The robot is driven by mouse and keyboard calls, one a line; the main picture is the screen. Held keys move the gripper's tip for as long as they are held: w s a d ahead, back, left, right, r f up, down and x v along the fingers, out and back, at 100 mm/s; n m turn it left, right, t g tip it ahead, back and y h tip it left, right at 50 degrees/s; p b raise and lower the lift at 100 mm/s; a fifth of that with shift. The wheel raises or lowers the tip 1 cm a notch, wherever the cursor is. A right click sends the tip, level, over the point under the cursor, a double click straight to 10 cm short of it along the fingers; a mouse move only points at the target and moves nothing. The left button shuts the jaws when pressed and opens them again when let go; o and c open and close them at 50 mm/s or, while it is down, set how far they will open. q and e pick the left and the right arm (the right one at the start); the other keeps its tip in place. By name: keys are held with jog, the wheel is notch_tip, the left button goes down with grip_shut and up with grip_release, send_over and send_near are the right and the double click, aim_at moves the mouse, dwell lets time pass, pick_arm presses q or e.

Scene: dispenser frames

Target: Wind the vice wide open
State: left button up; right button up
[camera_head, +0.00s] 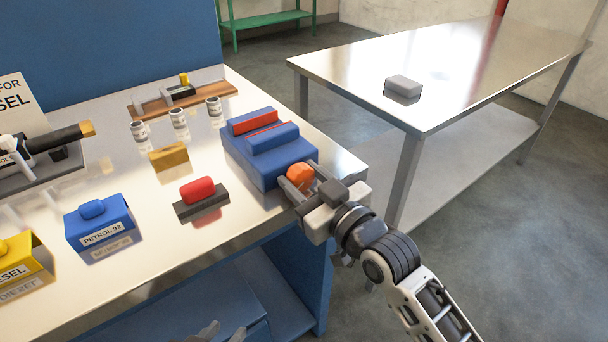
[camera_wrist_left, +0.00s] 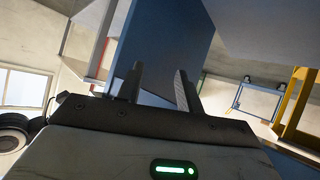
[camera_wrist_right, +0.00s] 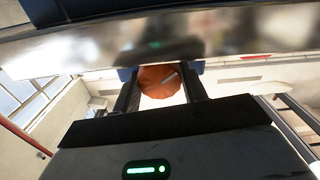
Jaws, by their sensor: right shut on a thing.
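The blue vice (camera_head: 265,170) sits at the right end of the metal bench, with red strips along its two jaws. The jaws stand parallel with a narrow gap between them. An orange knob (camera_head: 300,176) is on its near right end, and it also shows in the right wrist view (camera_wrist_right: 158,82). My right gripper (camera_head: 298,182) is shut on the orange knob, with one finger on each side. My left gripper (camera_head: 222,332) is low in front of the bench, mostly cut off by the picture edge. In the left wrist view its fingers (camera_wrist_left: 158,86) are apart and empty.
Left of the vice stand a red block on a dark base (camera_head: 198,194), a brass-coloured block (camera_head: 170,158) and small white canisters. Blue (camera_head: 98,220) and yellow (camera_head: 22,268) labelled boxes are further left. A second metal table (camera_head: 450,60) with a grey block (camera_head: 403,84) stands right.

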jog(key=n+p, duration=0.1)
jog(key=n, duration=0.2)
jog(key=shift+r+p, duration=0.25)
jog(key=shift+p, duration=0.15)
jog(key=shift+f+n, duration=0.25)
jog(key=shift+n, duration=0.25)
jog(key=o, duration=1)
jog(key=shift+c, duration=0.2)
jog(key=shift+f, duration=0.1)
jog(key=shift+s+f, duration=0.1)
